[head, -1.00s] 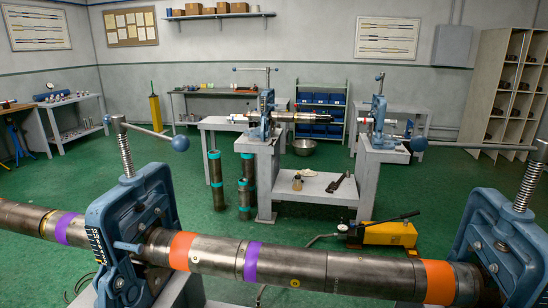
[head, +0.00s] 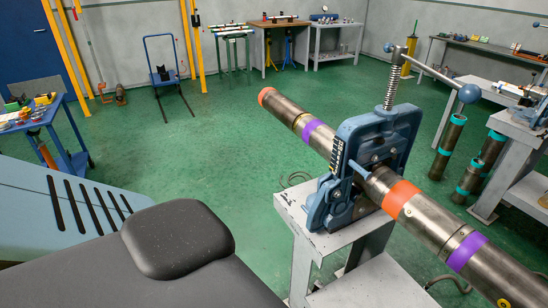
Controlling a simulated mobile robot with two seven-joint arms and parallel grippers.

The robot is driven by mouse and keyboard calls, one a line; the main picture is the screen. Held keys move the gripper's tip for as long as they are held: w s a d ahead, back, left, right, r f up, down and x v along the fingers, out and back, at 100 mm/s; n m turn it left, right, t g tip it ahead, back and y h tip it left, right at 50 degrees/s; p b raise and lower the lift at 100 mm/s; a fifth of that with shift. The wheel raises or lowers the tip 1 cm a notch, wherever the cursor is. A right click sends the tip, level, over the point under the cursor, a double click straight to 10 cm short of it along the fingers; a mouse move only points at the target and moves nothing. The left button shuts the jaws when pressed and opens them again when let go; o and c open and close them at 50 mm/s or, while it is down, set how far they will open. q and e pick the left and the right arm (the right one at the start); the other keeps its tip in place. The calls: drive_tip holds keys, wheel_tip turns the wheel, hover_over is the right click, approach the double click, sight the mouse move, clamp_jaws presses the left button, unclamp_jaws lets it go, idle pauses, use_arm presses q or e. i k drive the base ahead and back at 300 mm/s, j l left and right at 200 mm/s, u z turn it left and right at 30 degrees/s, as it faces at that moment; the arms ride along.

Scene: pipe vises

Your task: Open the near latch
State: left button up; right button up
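A blue pipe vise (head: 392,124) stands on a grey stand (head: 296,207) right of centre in the head view. A steel pipe (head: 425,215) with orange and purple bands runs through its closed frame. A spring-wrapped screw (head: 393,78) rises from its top, with a long bar handle (head: 435,75) ending in a blue ball. A short blue peg (head: 359,169) sticks out on the near side, beside a dark label strip. A curved blue part (head: 320,203) shows low on the left; I cannot tell whether it is the latch. Neither gripper is in view.
The green floor (head: 210,150) is open left of the vise. A blue cart (head: 70,145) with small items stands at left, a blue-framed chair (head: 165,65) behind. Teal-banded pipes (head: 448,145) and a grey bench (head: 500,165) stand at right. Workbenches line the back wall.

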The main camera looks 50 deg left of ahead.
sight(314, 224)
drive_tip(key=u, duration=1.2)
